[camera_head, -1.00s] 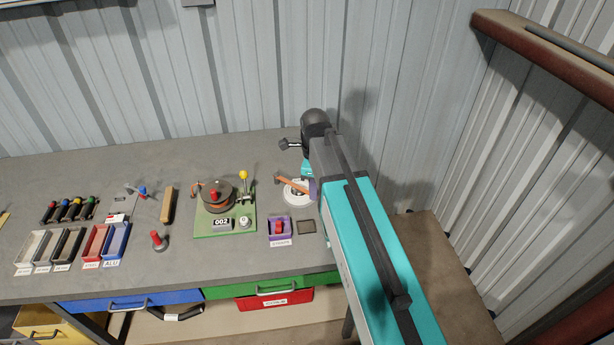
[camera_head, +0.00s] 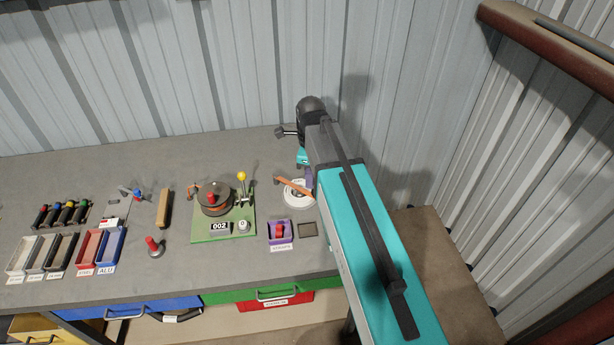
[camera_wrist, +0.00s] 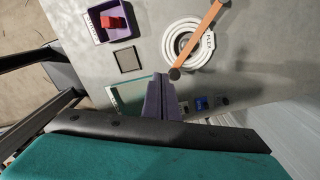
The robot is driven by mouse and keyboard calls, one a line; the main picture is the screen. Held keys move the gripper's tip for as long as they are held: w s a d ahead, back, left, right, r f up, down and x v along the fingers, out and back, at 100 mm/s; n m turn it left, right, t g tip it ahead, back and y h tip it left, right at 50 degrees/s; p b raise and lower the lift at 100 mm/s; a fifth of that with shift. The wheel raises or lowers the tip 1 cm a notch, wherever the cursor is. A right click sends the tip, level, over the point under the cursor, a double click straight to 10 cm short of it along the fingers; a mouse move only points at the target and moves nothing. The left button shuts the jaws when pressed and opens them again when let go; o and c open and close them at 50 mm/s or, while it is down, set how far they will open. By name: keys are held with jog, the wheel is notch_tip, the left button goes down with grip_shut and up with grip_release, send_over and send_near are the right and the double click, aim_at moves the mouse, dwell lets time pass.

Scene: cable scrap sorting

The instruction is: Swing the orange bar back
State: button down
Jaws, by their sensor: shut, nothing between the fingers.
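In the head view my gripper (camera_head: 309,178) is partly hidden by my arm, near the bar's right end.
A purple bin (camera_head: 280,237) with a red piece and a dark square pad (camera_head: 307,230) lie in front of the dial. A green board (camera_head: 222,228) with a reel and a yellow-knobbed lever stands to the left. The corrugated wall (camera_head: 250,70) is close behind.

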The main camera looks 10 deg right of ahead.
jog(key=shift+f, duration=0.1)
dwell(0.3)
jog(key=shift+f+b, duration=2.7)
jog(key=shift+f, duration=1.1)
jog(key=shift+w+d+r, duration=0.15)
jog(key=shift+w+d, duration=0.1)
jog(key=shift+w, duration=0.1)
jog(key=shift+w+d, duration=1.45)
jog(key=shift+w, duration=0.1)
jog(key=shift+w+d, duration=0.5)
jog(key=shift+w, duration=0.2)
jog(key=shift+w+d, duration=0.45)
jog(key=shift+w, duration=0.2)
jog(key=shift+w+d, duration=0.3)
jog(key=shift+w, duration=0.35)
jog(key=shift+w+d, duration=0.3)
jog(key=shift+w, duration=0.3)
jog(key=shift+w+d, duration=0.2)
jog(key=shift+w, duration=0.7)
jog(key=shift+w+d, duration=0.2)
jog(key=shift+w, duration=0.65)
jog(key=shift+r, duration=0.1)
jog(key=shift+w, duration=0.15)
